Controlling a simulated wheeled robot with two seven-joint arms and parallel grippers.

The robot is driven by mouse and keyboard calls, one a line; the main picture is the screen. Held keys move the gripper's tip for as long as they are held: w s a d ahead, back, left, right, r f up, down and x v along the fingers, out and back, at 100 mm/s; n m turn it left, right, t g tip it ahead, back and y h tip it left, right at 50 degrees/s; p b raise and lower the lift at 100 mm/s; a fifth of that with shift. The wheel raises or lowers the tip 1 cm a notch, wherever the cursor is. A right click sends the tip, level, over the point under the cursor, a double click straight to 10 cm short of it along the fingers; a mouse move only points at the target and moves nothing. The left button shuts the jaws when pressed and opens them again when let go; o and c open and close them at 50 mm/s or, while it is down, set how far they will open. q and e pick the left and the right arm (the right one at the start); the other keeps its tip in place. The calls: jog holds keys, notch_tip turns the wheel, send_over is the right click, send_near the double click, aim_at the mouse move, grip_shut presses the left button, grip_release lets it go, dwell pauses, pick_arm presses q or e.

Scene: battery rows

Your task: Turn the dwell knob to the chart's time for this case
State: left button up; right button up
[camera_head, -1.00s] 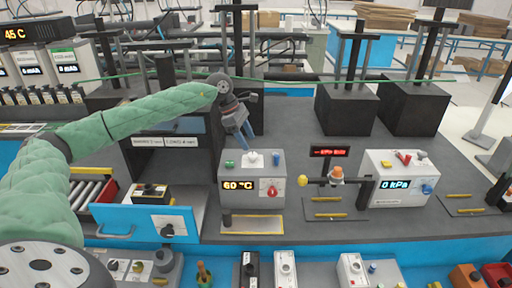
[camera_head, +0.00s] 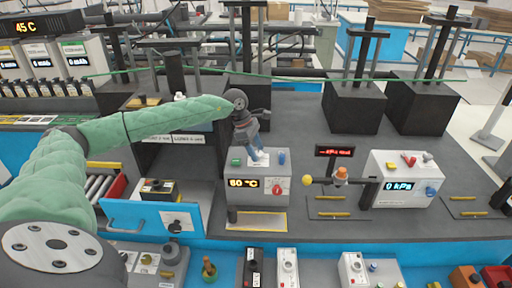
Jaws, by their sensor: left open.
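A grey control box (camera_head: 240,198) with a yellow "60 °C" display (camera_head: 243,183) stands mid-bench. It has a red knob (camera_head: 278,189) on its front and green and blue controls on top. Another knob, dark, (camera_head: 178,226) sits on the blue-edged drawer front (camera_head: 150,218). I cannot read which knob is the dwell knob. No readable chart shows; small white labels (camera_head: 185,139) behind my arm are too small to read. My left gripper (camera_head: 257,157) is open, pointing down close above the box's top; contact cannot be told. The white control there is largely hidden.
A white box (camera_head: 400,202) reading "0 kPa" stands right, beside a yellow-ended lever (camera_head: 306,181) and a red display (camera_head: 335,151). Black block stands (camera_head: 353,106) rise behind. Small devices line the front edge (camera_head: 287,266). Open bench lies behind the boxes.

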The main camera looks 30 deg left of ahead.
pick_arm(q)
jog(key=shift+w+f, duration=0.1)
jog(key=shift+f, duration=0.1)
jog(key=shift+c, duration=0.4)
jog(key=c, duration=0.9)
